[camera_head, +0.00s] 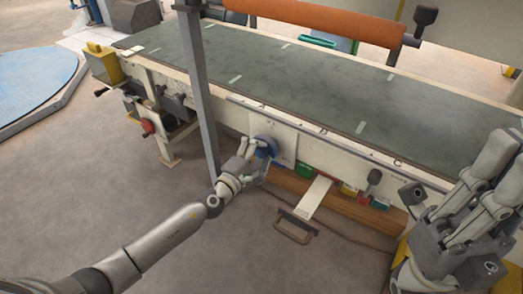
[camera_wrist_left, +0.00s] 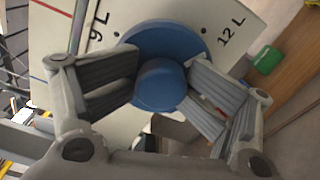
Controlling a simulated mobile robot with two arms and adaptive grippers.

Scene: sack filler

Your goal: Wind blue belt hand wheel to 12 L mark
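The blue belt hand wheel (camera_head: 266,146) sits on a pale plate on the conveyor's near side. In the left wrist view, the blue wheel (camera_wrist_left: 178,42) has a round raised hub (camera_wrist_left: 160,84) and lies between the 9 L mark (camera_wrist_left: 97,33) and the 12 L mark (camera_wrist_left: 231,32). No pointer shows on the wheel's visible part. My left gripper (camera_head: 257,153) is at the wheel; its fingers (camera_wrist_left: 164,72) close in on the hub from both sides and appear to touch it. My right gripper (camera_head: 485,175) is raised at the right, fingers spread and empty.
The long conveyor belt (camera_head: 290,75) runs across the back. A grey post (camera_head: 199,90) stands just left of the wheel. Below and right are a green box (camera_head: 305,171), a wooden beam (camera_head: 340,205) and a handled flap (camera_head: 296,226).

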